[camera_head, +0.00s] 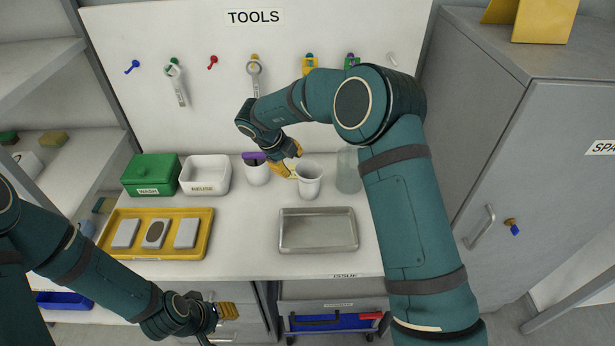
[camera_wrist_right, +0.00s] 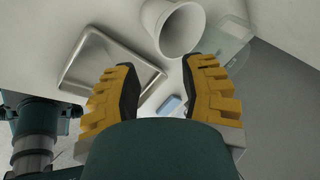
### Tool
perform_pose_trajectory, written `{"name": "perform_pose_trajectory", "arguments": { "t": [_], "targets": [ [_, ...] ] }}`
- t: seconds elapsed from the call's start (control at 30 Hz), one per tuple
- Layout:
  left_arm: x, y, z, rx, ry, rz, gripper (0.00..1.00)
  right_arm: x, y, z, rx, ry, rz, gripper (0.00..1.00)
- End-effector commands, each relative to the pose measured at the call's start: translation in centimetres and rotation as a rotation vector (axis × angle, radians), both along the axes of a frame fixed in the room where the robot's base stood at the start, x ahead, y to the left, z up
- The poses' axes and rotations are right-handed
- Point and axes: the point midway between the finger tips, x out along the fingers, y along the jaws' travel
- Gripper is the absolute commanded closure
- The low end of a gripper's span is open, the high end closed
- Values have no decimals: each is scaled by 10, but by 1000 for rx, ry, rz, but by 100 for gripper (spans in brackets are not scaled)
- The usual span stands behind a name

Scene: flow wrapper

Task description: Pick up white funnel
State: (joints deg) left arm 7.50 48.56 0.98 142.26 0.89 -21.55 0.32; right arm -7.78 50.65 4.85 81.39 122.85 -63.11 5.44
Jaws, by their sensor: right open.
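The white funnel (camera_head: 308,182) stands on the bench behind the metal tray, its wide round mouth facing up. It also shows in the right wrist view (camera_wrist_right: 158,18), beyond my right fingertips. My right gripper (camera_head: 288,168) is just left of the funnel in the head view. In the wrist view my right gripper (camera_wrist_right: 164,82) is open with nothing between its fingers, and the funnel is apart from them. My left gripper (camera_head: 228,310) is low at the front edge of the bench, far from the funnel; its finger gap is not clear.
A white cup (camera_head: 257,174) with a purple item stands left of the funnel, and a clear jar (camera_head: 348,172) stands close on its right. The metal tray (camera_head: 318,246) lies in front. A yellow tray (camera_head: 160,256), green box (camera_head: 150,174) and white bin (camera_head: 205,174) fill the left.

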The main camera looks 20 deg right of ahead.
Motion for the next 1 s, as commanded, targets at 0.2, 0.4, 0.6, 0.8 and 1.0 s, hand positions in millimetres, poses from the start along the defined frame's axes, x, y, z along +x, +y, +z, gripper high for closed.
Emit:
{"name": "perform_pose_trajectory", "arguments": {
  "t": [0.2, 0.4, 0.6, 0.8, 1.0],
  "targets": [
    [0, -1, -6, 1, 0, -1, 53, 6, -16, -36, -2, 1, -1, 58],
    [0, -1, -7, 1, 0, -1, 53, 8, -22, -48, -1, 0, 1, 58],
    [0, -1, -10, 1, 0, -2, 53, 10, -28, -62, -2, 0, 1, 58],
    [-2, -1, -14, 1, 4, -4, 53, 14, -40, -88, -2, 1, -1, 58],
    [-2, -1, -14, 0, 5, -5, 53, 16, -43, -94, 1, -1, 0, 58]
  ]
}}
